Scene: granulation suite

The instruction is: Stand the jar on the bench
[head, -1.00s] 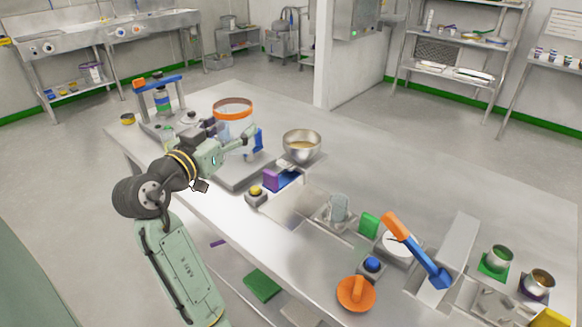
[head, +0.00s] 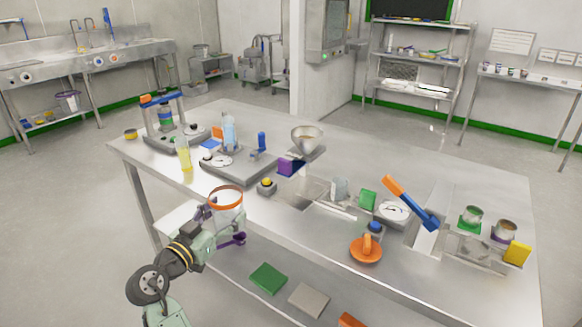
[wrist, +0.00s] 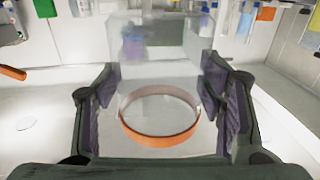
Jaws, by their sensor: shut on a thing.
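The jar (head: 227,207) is clear with an orange rim, and in the head view it appears upright with the rim on top. My gripper (head: 218,212) is shut on the jar's side, at the bench's near left edge. In the wrist view the clear jar (wrist: 160,65) is between my two dark fingers (wrist: 165,105), with its orange ring low in the picture. The steel bench (head: 320,237) stretches away behind and to the right of the jar. I cannot tell exactly how high the jar is above the bench.
A yellow cylinder (head: 185,158) and a dial scale (head: 230,165) stand behind the jar. A yellow button box (head: 266,187) and a funnel (head: 307,140) are to the right. A lower shelf holds a green pad (head: 268,278).

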